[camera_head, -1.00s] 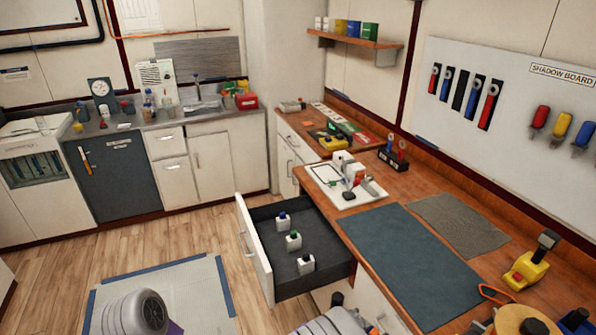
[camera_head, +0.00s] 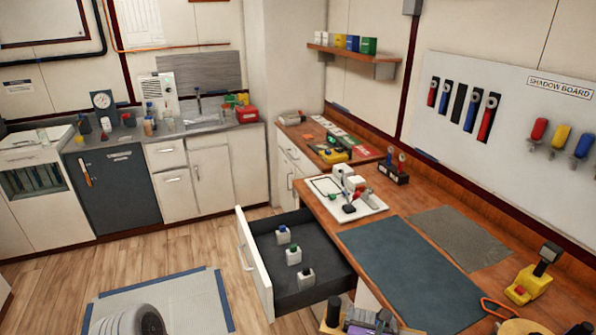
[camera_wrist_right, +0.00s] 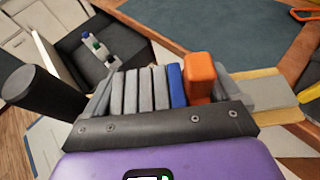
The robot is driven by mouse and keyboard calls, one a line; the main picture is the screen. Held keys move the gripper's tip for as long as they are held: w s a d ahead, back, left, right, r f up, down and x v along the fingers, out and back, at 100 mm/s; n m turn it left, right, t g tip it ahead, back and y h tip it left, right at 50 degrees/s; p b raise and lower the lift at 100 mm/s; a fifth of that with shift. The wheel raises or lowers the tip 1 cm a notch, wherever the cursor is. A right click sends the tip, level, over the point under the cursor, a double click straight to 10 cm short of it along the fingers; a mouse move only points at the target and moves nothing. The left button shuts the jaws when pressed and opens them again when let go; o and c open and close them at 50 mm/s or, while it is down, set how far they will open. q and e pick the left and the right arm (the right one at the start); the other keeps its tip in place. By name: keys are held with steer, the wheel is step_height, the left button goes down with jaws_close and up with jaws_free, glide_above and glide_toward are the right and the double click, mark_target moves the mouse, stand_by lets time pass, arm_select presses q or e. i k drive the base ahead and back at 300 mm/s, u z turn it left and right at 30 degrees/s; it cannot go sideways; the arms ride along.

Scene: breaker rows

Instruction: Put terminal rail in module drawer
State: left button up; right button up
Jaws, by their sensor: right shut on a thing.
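The terminal rail (camera_wrist_right: 145,90) is a row of grey blocks with one blue block and an orange end piece on a tan strip. It is held at my right gripper (camera_wrist_right: 155,125), across the front of its purple body. The right gripper (camera_head: 360,318) shows in the head view only at the bottom edge, in front of the drawer, so the rail is mostly cut off there. The module drawer (camera_head: 320,283) is pulled open, with a dark floor and white front. It holds white modules (camera_head: 293,256) with blue, green and dark tops, along its left side. My left gripper is not in view.
The drawer floor to the right of the modules is free. The wooden worktop (camera_head: 395,220) bears a blue-grey mat (camera_head: 410,270), a white tray (camera_head: 370,212) and a yellow tool (camera_head: 527,285). A pale floor mat (camera_head: 170,295) lies left of the drawer.

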mark_target(274, 267)
steer(key=u, duration=1.5)
steer(key=i, duration=1.05)
steer(key=z, duration=3.2)
steer(key=i, duration=1)
steer(key=u, duration=0.05)
